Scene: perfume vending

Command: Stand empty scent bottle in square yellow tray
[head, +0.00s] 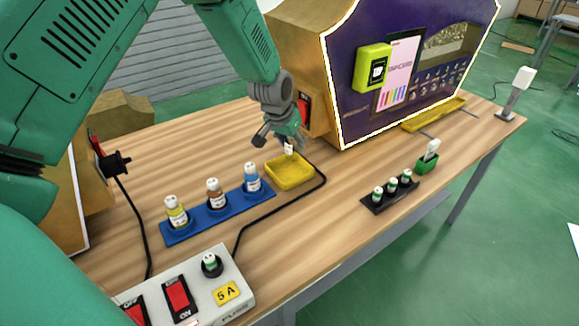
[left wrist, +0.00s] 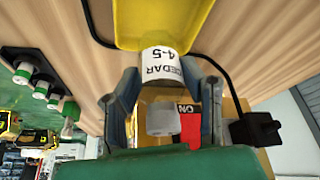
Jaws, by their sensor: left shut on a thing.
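My left gripper (head: 288,141) is shut on a small scent bottle (head: 289,149) over the square yellow tray (head: 293,184). In the left wrist view the bottle (left wrist: 160,66) sits between the two fingers, with a white label reading CEDAR 4-5 and a pale grey top toward the palm. The yellow tray (left wrist: 150,20) lies right beyond its far end. The bottle looks roughly upright; I cannot tell whether its base touches the tray floor. The rest of the tray looks empty. My right gripper is in neither view.
A blue rack (head: 215,216) with yellow, brown and blue bottles stands left of the tray. A black cable (head: 279,206) runs past the tray. The purple vending machine (head: 400,80) stands behind. A black holder (head: 390,197) with green-and-white pieces and a switch box (head: 215,290) are nearer.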

